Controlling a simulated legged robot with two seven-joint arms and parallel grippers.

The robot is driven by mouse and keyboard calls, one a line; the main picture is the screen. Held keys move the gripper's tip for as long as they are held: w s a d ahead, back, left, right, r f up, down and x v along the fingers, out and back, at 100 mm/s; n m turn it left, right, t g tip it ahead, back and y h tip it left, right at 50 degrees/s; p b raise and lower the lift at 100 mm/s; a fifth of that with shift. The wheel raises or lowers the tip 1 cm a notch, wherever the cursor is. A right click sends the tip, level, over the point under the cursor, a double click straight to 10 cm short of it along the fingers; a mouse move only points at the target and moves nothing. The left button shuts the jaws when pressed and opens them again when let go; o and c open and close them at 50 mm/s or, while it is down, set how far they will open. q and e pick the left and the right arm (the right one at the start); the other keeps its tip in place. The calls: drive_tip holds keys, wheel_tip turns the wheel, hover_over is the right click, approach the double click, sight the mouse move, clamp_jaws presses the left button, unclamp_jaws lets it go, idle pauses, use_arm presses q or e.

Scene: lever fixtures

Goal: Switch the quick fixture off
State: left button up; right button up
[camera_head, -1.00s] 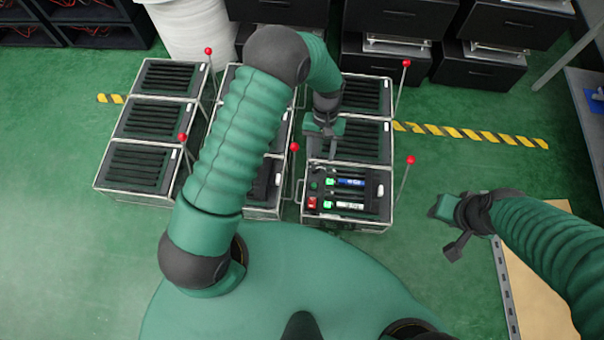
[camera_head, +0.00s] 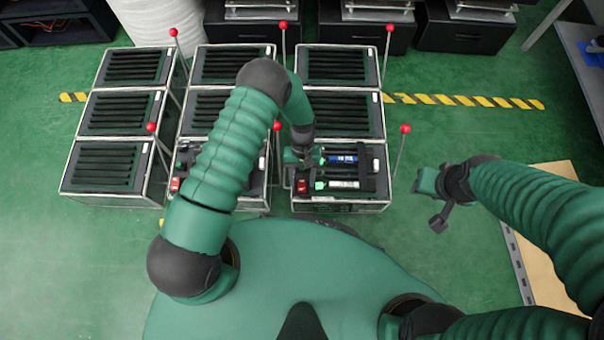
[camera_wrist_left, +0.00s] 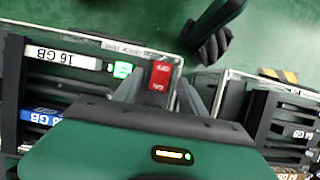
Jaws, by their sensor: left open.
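The front right fixture (camera_head: 340,207) is a dark box in a silver frame. It holds white and blue modules, and green lights glow beside them. A red switch (camera_head: 302,186) marked OFF and ON sits at its left corner; it also shows in the left wrist view (camera_wrist_left: 160,74). My left gripper (camera_head: 297,158) is open above the fixture's left edge. In the left wrist view, its fingers stand on either side of the switch; contact is unclear. My right gripper (camera_head: 435,200) is open and empty, right of the fixtures.
A red-knobbed lever (camera_head: 405,129) stands right of this fixture, and another (camera_head: 277,126) stands left of it. The front middle fixture (camera_head: 235,200) is partly hidden by my left arm and has its own red switch (camera_head: 175,184).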

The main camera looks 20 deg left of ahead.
use_arm(q)
drive_tip(key=shift+s+f, duration=0.2)
drive_tip(key=shift+f, duration=0.3)
